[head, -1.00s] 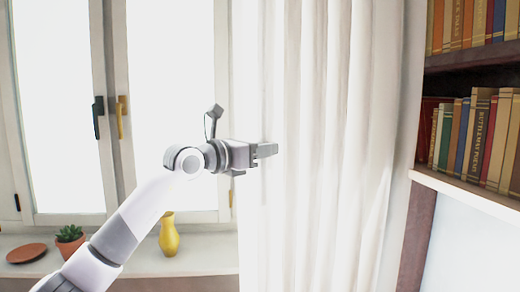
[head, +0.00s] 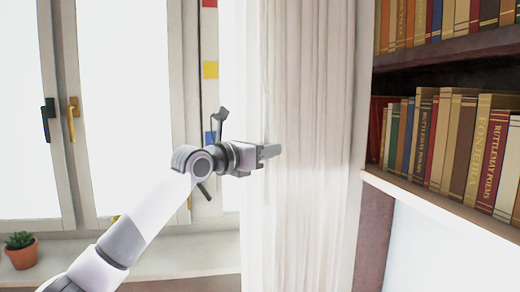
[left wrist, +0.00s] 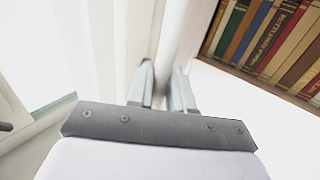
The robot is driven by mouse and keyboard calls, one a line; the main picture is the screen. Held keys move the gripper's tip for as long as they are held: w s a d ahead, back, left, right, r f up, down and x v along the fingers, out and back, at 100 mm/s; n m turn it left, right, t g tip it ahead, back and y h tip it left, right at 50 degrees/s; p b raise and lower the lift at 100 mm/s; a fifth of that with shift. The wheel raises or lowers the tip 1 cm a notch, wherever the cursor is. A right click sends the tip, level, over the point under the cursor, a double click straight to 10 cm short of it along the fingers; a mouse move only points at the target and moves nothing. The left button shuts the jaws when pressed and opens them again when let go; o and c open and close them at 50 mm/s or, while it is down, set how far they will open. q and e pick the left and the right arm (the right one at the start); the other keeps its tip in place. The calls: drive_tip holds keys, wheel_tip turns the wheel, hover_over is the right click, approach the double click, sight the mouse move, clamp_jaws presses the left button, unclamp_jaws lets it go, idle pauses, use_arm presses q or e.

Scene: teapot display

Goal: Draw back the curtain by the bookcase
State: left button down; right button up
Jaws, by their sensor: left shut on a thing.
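The white curtain (head: 312,130) hangs in tight folds between the window and the bookcase (head: 448,50). My left gripper (head: 272,152) is at the curtain's left part, at mid-height in the head view, with its fingers pointing right. It is shut on the curtain's cloth. In the left wrist view the two fingers (left wrist: 163,88) point away towards the gap by the bookcase, with pale folds of the curtain (left wrist: 95,45) to their left. The cloth between the fingertips is hard to make out. My right gripper is not in view.
The window (head: 125,110) with a dark handle (head: 48,120) and a yellow handle (head: 73,120) is left of the curtain. A potted plant (head: 21,250) stands on the sill (head: 180,255). Coloured squares (head: 210,70) show beside the window. Books fill the bookcase's shelves.

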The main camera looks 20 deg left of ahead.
use_arm(q)
drive_tip(key=shift+w+d, duration=0.2)
drive_tip(key=shift+d, duration=0.15)
drive_tip(key=c, duration=1.2)
unclamp_jaws()
drive_tip(key=shift+o, duration=0.2)
drive_tip(key=b+v, duration=0.2)
drive_tip(key=v, duration=0.5)
